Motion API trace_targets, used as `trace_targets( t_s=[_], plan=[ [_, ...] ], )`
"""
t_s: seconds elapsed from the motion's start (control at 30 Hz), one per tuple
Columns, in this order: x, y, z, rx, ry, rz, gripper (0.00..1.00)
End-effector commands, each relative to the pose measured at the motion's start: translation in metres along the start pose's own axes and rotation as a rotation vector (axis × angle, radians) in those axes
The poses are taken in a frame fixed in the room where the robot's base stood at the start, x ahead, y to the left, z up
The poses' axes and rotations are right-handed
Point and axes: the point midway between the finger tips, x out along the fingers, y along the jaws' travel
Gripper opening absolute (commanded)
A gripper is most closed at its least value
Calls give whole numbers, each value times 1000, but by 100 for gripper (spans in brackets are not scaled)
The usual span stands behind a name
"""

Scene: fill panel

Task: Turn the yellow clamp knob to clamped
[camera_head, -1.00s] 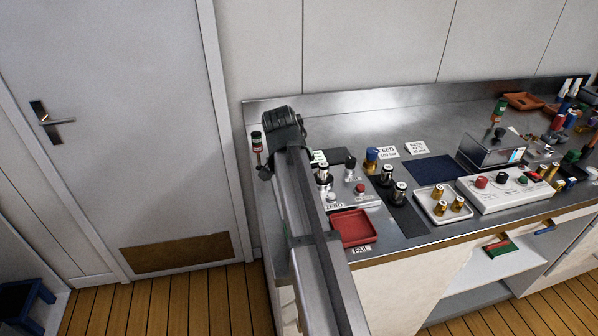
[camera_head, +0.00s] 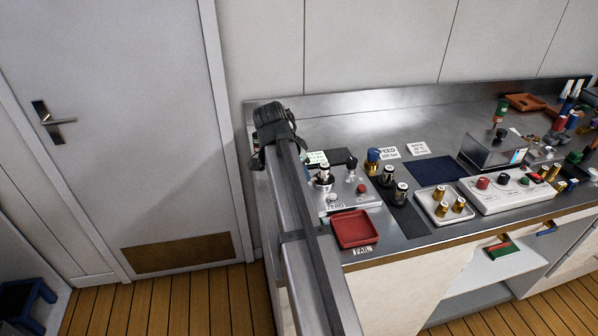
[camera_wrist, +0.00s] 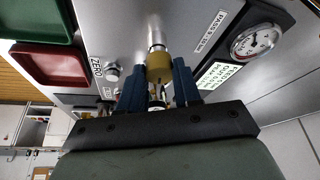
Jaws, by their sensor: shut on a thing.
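The yellow clamp knob (camera_wrist: 158,67) shows in the wrist view, on a silver shaft at the grey panel (camera_wrist: 190,18). My gripper (camera_wrist: 158,75) is shut on it, with one blue finger on each side. A white label strip stands to the right of the knob, its small print not clear to me, so I cannot tell the knob's setting. In the head view my wrist (camera_head: 274,122) is over the left end of the bench. My arm hides the knob and most of my fingers there.
In the wrist view a gauge (camera_wrist: 257,41) is at the right and a ZERO button (camera_wrist: 112,72) at the left. In the head view a red FAIL tray (camera_head: 354,229), gold-and-silver fittings and a white tray (camera_head: 425,206) lie right of my arm.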

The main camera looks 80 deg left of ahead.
Motion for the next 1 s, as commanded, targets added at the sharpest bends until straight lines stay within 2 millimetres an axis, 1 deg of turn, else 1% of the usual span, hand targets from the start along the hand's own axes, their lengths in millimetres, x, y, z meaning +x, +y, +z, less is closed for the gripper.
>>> trace_targets(
  t_s=[0.2, 0.23, 0.47, 0.77, 0.87, 1.0],
  plan=[
    [0, 0, 0, -1, 0, 0, 2],
    [0, 0, 0, -1, 0, 0, 36],
    [0, 0, 0, -1, 0, 0, 58],
    [-2, 0, 0, -1, 0, -1, 58],
    [-9, 0, 0, -1, 0, -2, 58],
    [-29, 0, 0, -1, 0, -2, 58]
  ],
)
